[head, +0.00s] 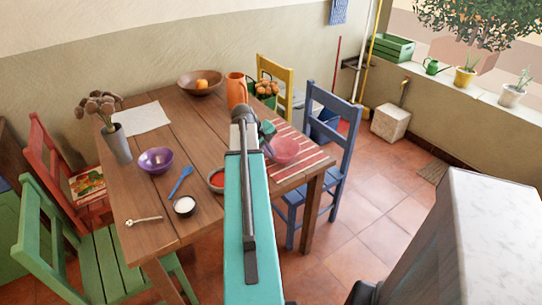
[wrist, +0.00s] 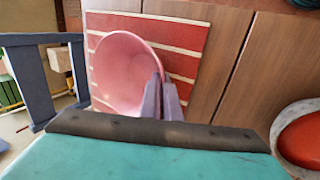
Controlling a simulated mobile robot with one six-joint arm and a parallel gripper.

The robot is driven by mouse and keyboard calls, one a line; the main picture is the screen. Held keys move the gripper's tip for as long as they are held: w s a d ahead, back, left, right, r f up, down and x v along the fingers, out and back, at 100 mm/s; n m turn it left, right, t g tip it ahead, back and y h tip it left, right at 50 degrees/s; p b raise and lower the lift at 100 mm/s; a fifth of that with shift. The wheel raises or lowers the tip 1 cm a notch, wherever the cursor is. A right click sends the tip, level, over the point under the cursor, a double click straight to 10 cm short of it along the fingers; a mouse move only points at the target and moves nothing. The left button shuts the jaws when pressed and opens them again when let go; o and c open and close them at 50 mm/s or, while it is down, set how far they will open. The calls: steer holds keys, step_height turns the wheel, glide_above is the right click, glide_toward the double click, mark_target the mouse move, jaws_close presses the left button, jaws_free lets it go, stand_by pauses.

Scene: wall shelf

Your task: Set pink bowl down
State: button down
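The pink bowl (head: 285,150) is at the right end of the table, over the red-and-white striped placemat (head: 312,160). In the wrist view the pink bowl (wrist: 122,68) shows its open inside, with the striped placemat (wrist: 190,38) behind it. My gripper (head: 267,133) is at the bowl's left rim in the head view. In the wrist view my gripper (wrist: 162,98) has its fingers close together on either side of the rim, shut on it. I cannot tell whether the bowl's base touches the placemat.
A bowl with red contents (head: 216,180) is close to my arm. An orange jug (head: 236,90) and a wooden bowl (head: 200,83) stand farther back. A purple bowl (head: 156,160) is to the left. A blue chair (head: 325,150) stands at the table's right edge.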

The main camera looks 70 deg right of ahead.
steer(key=shift+f, duration=0.15)
steer(key=c, duration=2)
jaws_free()
steer(key=shift+b+v, duration=0.4)
steer(key=shift+v, duration=5.75)
steer(key=shift+s+d, duration=0.1)
steer(key=shift+s, duration=0.05)
